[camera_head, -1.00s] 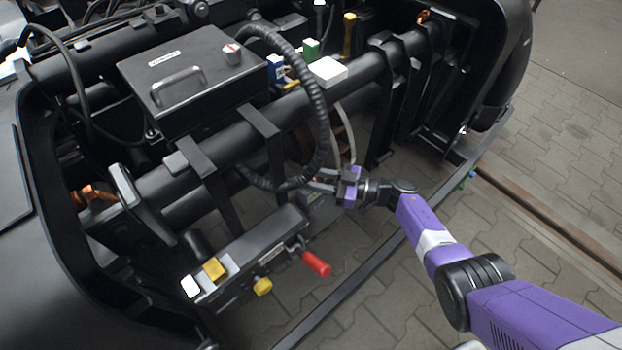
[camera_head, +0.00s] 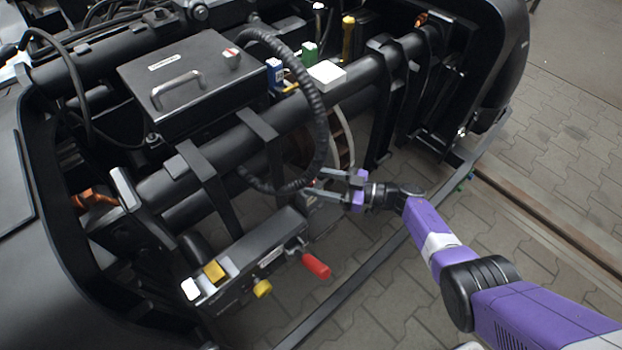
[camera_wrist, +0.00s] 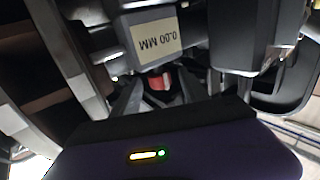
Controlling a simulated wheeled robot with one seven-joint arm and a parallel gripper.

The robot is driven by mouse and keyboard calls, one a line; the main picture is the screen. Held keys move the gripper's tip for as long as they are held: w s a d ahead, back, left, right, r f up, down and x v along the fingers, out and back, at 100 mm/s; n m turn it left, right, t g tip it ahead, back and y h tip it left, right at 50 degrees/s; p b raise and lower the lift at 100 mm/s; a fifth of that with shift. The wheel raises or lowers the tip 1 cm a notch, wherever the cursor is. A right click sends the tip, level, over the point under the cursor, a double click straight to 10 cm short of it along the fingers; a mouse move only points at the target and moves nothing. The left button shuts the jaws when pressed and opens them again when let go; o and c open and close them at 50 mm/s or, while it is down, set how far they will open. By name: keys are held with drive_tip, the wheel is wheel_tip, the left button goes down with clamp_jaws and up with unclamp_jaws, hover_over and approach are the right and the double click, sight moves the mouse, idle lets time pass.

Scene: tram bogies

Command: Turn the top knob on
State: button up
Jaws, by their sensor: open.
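A small knob (camera_head: 231,59) with a red mark sits on the top of a black box (camera_head: 192,75) at the upper left of the head view. In the wrist view my open fingers (camera_wrist: 157,92) point at a dark unit with a label (camera_wrist: 157,40) reading "0.00 MM" upside down. A small red part (camera_wrist: 158,80) shows between the fingers. I cannot tell whether they touch it.
The ribbed hose (camera_head: 319,110) loops between my gripper and the box. Blue (camera_head: 274,72) and green (camera_head: 310,55) blocks stand right of the box. Paved floor (camera_head: 545,150) is clear at right.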

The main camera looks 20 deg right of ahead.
drive_tip(key=p+v, duration=0.1)
drive_tip(key=v, duration=0.4)
drive_tip(key=shift+s+d, duration=0.25)
